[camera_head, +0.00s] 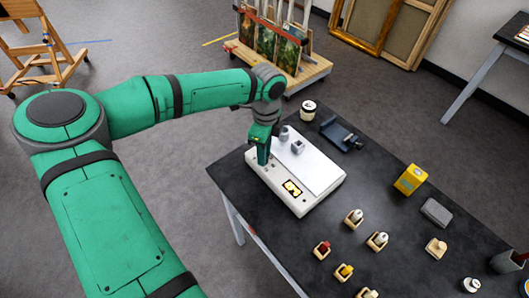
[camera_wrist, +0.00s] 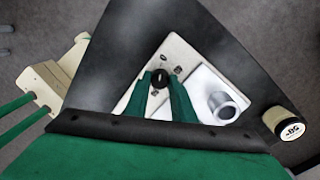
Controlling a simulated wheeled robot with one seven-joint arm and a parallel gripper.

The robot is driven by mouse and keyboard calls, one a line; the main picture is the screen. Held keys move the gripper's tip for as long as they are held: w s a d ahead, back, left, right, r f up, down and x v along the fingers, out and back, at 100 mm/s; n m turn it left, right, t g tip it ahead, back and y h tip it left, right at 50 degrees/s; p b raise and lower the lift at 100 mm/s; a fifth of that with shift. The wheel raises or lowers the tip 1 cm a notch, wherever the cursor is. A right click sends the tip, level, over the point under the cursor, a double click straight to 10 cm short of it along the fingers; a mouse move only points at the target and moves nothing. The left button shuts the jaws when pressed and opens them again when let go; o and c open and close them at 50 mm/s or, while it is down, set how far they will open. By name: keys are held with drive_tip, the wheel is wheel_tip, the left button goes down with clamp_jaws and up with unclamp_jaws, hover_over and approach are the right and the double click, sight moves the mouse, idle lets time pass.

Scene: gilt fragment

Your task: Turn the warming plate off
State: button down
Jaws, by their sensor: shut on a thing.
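The warming plate (camera_head: 272,188) is a pale, flat unit with a white top (camera_head: 322,168) and a small lit yellow display (camera_head: 292,187) on its front. It lies near the left end of the dark table. My gripper (camera_head: 263,160) reaches down to the plate's left corner. In the wrist view my gripper (camera_wrist: 160,84) has its green fingers on both sides of a round black knob (camera_wrist: 161,78) on the warming plate (camera_wrist: 180,53) and is shut on it. The fingers hide the knob in the head view.
Grey metal cylinders (camera_head: 298,147) stand on the plate's top, close to my gripper. A white jar (camera_head: 308,110) and a dark device (camera_head: 341,134) are behind. A yellow box (camera_head: 410,179), a grey block (camera_head: 436,212) and several small wooden holders (camera_head: 354,218) occupy the table's right part.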

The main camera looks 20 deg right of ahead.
drive_tip(key=shift+n, duration=0.6)
drive_tip(key=c, duration=1.5)
unclamp_jaws()
